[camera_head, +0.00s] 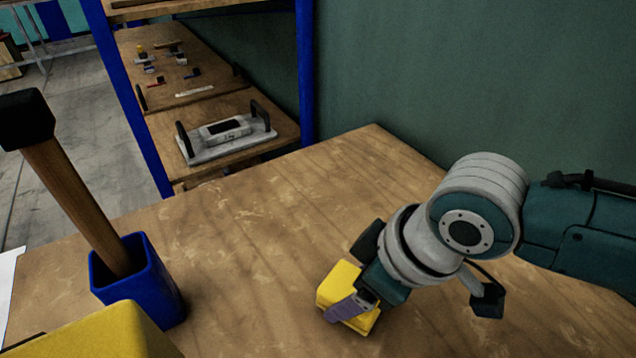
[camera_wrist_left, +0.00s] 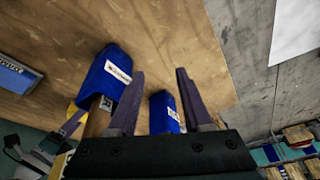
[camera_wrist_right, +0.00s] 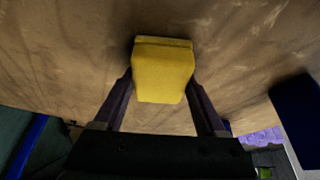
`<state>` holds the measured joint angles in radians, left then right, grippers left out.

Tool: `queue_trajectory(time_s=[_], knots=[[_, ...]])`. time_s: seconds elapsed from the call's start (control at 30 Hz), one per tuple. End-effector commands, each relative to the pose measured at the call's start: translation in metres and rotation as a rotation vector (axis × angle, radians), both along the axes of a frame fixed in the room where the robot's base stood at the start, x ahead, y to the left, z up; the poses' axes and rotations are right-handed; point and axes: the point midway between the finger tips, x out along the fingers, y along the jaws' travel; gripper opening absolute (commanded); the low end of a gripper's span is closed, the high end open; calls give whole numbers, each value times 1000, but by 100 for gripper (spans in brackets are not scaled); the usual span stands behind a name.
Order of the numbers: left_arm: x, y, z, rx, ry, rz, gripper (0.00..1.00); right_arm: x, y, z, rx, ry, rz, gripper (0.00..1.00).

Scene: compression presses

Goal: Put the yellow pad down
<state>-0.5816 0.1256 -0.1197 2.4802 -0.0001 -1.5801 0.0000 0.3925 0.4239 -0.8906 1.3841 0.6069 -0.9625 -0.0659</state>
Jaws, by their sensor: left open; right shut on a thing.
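The yellow pad (camera_head: 338,284) is a small block over the wooden table, right of centre in the head view. My right gripper (camera_head: 350,299) is shut on it, one finger crossing its near side. The right wrist view also shows the pad (camera_wrist_right: 163,70) between the two fingers, with wood close behind it. I cannot tell whether its underside touches the table. My left gripper (camera_wrist_left: 160,74) is open and empty in the left wrist view, above the table with blue holders near its fingers. It is outside the head view.
A blue holder (camera_head: 150,283) with a wooden-handled hammer (camera_head: 70,190) stands at the left. A large yellow object (camera_head: 95,335) fills the bottom left corner. A shelf with a handled grey plate (camera_head: 225,142) stands behind. The table (camera_head: 270,220) is bare between the holder and the pad.

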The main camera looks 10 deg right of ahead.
Motion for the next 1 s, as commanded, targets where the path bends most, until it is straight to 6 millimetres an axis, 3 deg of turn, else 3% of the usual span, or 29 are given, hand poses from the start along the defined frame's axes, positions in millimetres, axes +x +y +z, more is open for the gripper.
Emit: queue_trajectory(time_s=[0.2, 0.23, 0.43, 0.77, 1.0], knots=[[0, 0, -3, -1, -1, 1, 50, 0, 0, -3, 0, 0, 0, 0], [0, -1, -2, -2, -1, 2, 50, 0, 0, -3, 0, 0, 0, 74], [1, -2, -1, -8, -1, 5, 50, 0, 0, -2, 0, 0, 0, 97], [1, -3, 3, -11, -1, 6, 50, 0, 0, 3, -1, -1, 0, 100], [1, -2, 21, -9, -2, 6, 50, -11, -12, 42, -1, -1, 1, 100]])
